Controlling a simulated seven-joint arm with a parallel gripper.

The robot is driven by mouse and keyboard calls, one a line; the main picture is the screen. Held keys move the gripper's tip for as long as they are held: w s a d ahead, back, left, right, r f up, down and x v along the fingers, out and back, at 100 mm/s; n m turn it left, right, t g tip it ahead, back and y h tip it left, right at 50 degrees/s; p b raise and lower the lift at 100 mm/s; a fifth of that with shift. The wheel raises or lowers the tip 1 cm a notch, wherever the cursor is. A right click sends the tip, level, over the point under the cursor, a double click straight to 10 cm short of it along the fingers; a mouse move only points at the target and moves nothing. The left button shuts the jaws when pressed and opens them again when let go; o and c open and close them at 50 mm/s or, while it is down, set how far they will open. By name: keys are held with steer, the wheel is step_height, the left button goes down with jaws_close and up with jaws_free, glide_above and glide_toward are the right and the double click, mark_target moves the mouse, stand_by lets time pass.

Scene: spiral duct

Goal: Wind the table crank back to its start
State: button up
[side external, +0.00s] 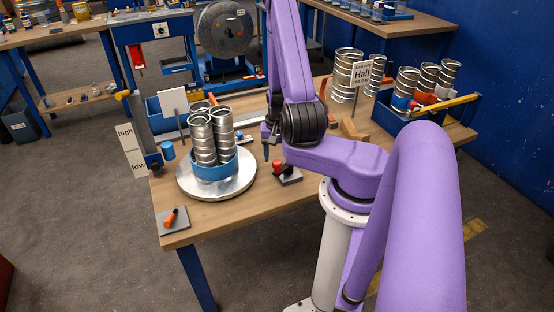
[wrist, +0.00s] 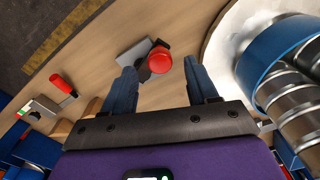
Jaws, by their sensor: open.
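The crank (side external: 277,167) has a red knob and sits on a small grey plate on the wooden table, just right of the round metal turntable. In the wrist view its red knob (wrist: 160,59) shows between and a little beyond my fingertips, on a dark arm over the grey plate. My gripper (side external: 266,150) is open and empty, pointing down close to the crank on its left side in the side view. It also shows in the wrist view (wrist: 160,75), a finger on each side. The turntable (side external: 190,190) carries a blue ring holding several spiral ducts.
An orange-handled item (side external: 171,217) lies on a grey plate at the front left corner. A high/low sign (side external: 131,151) stands at the left edge. More ducts and a blue bin (side external: 425,118) are at the right. A red handle (wrist: 62,85) shows left in the wrist view.

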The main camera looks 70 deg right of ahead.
mark_target(283, 167)
steer(key=shift+f, duration=1.3)
jaws_close()
